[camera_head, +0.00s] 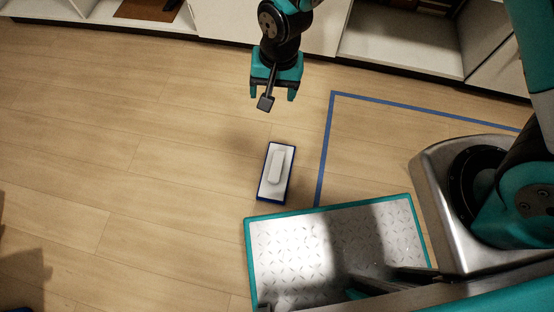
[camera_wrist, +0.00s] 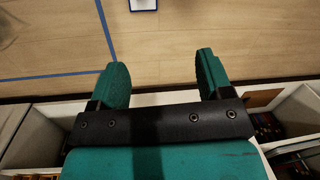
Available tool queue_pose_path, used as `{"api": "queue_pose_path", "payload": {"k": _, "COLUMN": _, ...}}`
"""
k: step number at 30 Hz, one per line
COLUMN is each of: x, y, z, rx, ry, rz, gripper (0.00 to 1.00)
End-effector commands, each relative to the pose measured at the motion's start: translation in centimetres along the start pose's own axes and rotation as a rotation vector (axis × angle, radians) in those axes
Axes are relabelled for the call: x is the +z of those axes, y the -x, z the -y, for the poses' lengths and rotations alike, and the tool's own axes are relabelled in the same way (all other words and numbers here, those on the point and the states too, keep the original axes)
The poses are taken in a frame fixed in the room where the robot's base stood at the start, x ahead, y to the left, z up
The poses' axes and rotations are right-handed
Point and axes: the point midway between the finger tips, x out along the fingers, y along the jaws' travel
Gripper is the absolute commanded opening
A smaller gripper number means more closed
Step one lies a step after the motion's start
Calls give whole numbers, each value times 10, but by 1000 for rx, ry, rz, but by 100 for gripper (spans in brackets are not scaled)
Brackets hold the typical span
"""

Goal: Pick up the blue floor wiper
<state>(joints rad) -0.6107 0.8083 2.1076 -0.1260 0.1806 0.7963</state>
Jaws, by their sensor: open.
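The blue floor wiper (camera_head: 264,191) lies flat on the wooden floor in the head view. It is a blue-edged rectangle with a white top and a raised white block in its middle. In the wrist view only a small part of the wiper (camera_wrist: 143,5) shows at the top edge. My gripper (camera_head: 273,96) is open and empty, above the floor and beyond the wiper, near the shelves. In the wrist view the two teal fingers of my gripper (camera_wrist: 161,72) are spread apart with nothing between them.
A blue tape line (camera_head: 324,150) on the floor runs just right of the wiper. My metal-topped base platform lies close below it. White shelves (camera_head: 400,45) stand along the top of the head view. The floor left of the wiper is clear.

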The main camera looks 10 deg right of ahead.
Motion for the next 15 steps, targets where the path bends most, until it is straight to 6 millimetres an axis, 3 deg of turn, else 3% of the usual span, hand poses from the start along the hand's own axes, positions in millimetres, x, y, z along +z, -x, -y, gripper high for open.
{"api": "queue_pose_path", "payload": {"k": 1, "x": 1, "y": -70, "z": -7, "rx": 27, "ry": -30, "rz": 0, "gripper": 72}}
{"api": "queue_pose_path", "payload": {"k": 3, "x": 1, "y": -125, "z": -13, "rx": 52, "ry": -74, "rz": -13, "gripper": 72}}
{"api": "queue_pose_path", "payload": {"k": 6, "x": 4, "y": -188, "z": -22, "rx": 80, "ry": -123, "rz": -34, "gripper": 72}}
{"api": "queue_pose_path", "payload": {"k": 9, "x": 7, "y": -231, "z": -29, "rx": 99, "ry": -157, "rz": -50, "gripper": 72}}
{"api": "queue_pose_path", "payload": {"k": 15, "x": 10, "y": -270, "z": -38, "rx": 113, "ry": -188, "rz": -66, "gripper": 72}}
